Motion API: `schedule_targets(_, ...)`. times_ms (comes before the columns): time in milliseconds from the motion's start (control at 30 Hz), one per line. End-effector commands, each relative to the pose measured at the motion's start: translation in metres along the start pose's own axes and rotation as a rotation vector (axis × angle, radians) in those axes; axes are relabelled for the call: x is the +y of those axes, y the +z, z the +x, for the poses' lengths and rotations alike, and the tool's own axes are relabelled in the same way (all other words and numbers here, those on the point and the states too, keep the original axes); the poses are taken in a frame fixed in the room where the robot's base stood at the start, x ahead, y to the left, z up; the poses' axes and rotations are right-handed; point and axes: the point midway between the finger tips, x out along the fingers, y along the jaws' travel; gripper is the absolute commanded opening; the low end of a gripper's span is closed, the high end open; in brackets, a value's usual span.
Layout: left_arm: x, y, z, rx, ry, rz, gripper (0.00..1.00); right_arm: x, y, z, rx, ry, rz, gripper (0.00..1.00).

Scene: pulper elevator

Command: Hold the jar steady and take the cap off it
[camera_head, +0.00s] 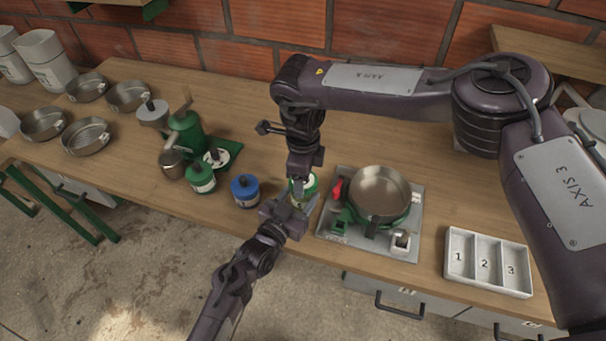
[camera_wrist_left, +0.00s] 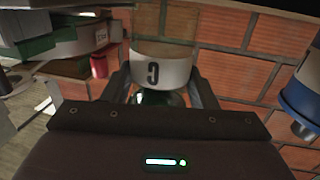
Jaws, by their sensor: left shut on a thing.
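A green jar with a white label (camera_head: 310,186) stands near the front edge of the bench. My left gripper (camera_head: 295,204) comes from the front and is shut on it.
A blue jar (camera_head: 245,190) and another green jar (camera_head: 200,177) stand left of the held jar. A burner plate with a steel pan (camera_head: 379,192) is close on the right. A numbered white tray (camera_head: 488,261) lies further right. Steel pans (camera_head: 86,137) stand at far left.

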Motion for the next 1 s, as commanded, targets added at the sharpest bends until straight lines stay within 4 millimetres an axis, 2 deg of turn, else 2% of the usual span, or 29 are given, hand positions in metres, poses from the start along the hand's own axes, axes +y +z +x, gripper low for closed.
schedule_targets(100,0.0008,0.0000,-0.0002,0.000,0.002,0.000,0.00,-0.0016,-0.0003,-0.0016,0.001,-0.005,-0.289,0.33)
schedule_targets(200,0.0009,0.0000,-0.0002,0.000,0.002,0.000,0.00,-0.0015,0.0000,-0.0016,0.001,-0.005,-0.502,0.33)
schedule_targets(333,0.0010,0.0000,-0.0001,0.000,0.002,0.000,0.00,-0.0011,0.0000,-0.0014,0.001,-0.004,-0.681,0.33)
schedule_targets(1000,0.0003,-0.0004,0.0001,0.001,0.001,0.000,0.00,-0.0009,0.0000,-0.0015,-0.001,-0.002,-0.700,0.33)
